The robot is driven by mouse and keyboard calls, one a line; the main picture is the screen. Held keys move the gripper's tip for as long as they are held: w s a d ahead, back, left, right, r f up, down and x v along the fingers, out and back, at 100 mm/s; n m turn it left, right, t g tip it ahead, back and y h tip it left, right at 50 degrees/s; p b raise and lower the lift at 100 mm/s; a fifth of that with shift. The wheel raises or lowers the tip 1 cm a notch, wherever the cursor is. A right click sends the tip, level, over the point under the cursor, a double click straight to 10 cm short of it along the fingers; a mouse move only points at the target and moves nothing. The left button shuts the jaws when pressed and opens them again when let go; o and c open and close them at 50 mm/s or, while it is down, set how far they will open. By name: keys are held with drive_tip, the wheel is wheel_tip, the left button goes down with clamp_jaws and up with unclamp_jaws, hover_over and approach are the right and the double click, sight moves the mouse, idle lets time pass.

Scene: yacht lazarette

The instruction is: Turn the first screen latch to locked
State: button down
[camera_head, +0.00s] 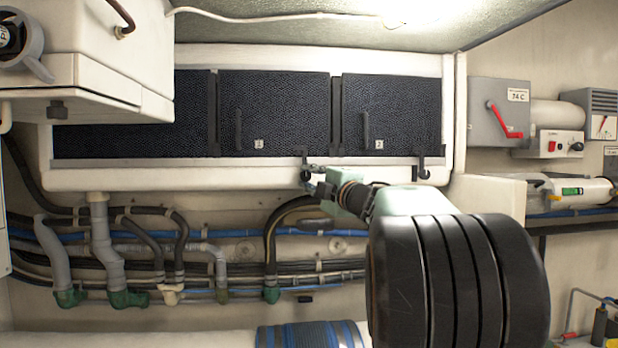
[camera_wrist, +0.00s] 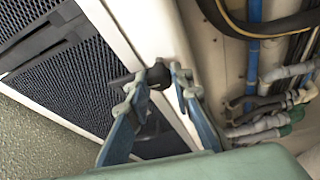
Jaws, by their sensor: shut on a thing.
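Two dark mesh screens stand side by side in the head view, screen 1 (camera_head: 272,105) and screen 2 (camera_head: 392,110). The first screen latch (camera_head: 305,160) is a small black piece on the lower rail, near the lower right corner of screen 1. The second latch (camera_head: 422,165) hangs below screen 2, to the right. My gripper (camera_head: 316,182) is at the first latch. In the wrist view my gripper (camera_wrist: 158,84) has its fingers on either side of the black latch (camera_wrist: 158,75), shut on it. The fingers partly hide the latch, and its exact angle is unclear.
Hoses and pipes (camera_head: 180,240) run along the wall below the white ledge (camera_head: 200,178). A grey box with a red lever (camera_head: 505,120) is at the right. A white cabinet (camera_head: 100,60) juts out at upper left.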

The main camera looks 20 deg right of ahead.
drive_tip(key=shift+r, duration=0.1)
drive_tip(key=c, duration=1.7)
unclamp_jaws()
drive_tip(key=s, duration=0.4)
drive_tip(key=s+f, duration=0.1)
drive_tip(key=s, duration=0.3)
drive_tip(key=s+d, duration=0.1)
drive_tip(key=s, duration=0.3)
drive_tip(key=shift+f, duration=0.35)
drive_tip(key=shift+w+d, duration=0.1)
